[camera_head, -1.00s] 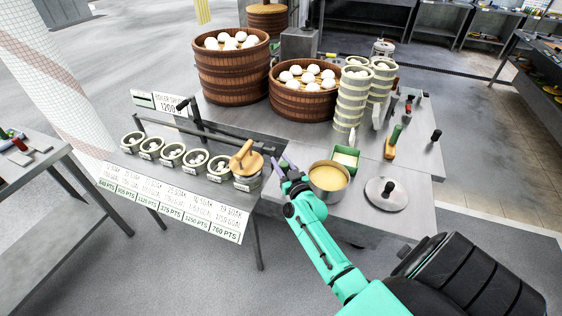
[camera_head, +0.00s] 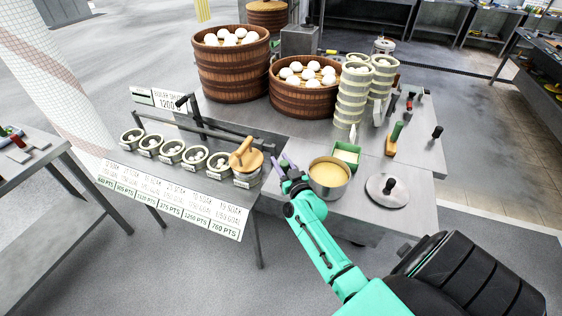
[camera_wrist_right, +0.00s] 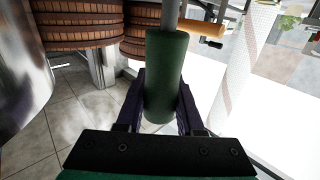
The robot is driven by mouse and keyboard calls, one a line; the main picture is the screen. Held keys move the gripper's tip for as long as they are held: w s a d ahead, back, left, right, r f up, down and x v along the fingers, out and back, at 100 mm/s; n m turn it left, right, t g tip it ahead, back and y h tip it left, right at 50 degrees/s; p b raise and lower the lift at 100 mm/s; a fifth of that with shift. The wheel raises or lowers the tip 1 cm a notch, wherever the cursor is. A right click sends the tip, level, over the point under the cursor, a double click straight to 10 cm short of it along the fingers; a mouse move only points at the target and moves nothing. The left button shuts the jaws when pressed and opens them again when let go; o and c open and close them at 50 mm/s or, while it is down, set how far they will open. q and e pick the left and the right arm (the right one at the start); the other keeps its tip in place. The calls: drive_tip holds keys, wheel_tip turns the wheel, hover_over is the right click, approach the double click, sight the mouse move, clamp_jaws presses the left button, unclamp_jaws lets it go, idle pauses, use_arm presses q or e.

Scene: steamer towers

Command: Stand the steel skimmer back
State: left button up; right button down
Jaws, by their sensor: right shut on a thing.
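My right gripper (camera_head: 284,166) is between the yellow-filled steel pot (camera_head: 328,190) and the row of small steamers in the head view. In the right wrist view its dark fingers (camera_wrist_right: 160,112) are shut on a green handle (camera_wrist_right: 166,70) with a grey metal shaft (camera_wrist_right: 170,14) at its top. This looks like the steel skimmer's handle; its head is out of that view. My left gripper is not in view.
A round lid (camera_head: 387,192) lies right of the pot, and a green box (camera_head: 346,155) stands behind it. A wooden-handled lid (camera_head: 246,158) sits left of my gripper. Large steamers (camera_head: 232,75) and pale steamer stacks (camera_head: 351,100) stand behind. Counter between pot and stacks is partly clear.

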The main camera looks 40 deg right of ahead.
drive_tip(key=c, duration=0.8)
unclamp_jaws()
drive_tip(key=shift+a, duration=0.2)
drive_tip(key=shift+s, duration=0.15)
drive_tip(key=shift+s+p, duration=1.45)
drive_tip(key=shift+s, duration=1.9)
drive_tip(key=shift+o, duration=0.4)
drive_tip(key=o, duration=0.5)
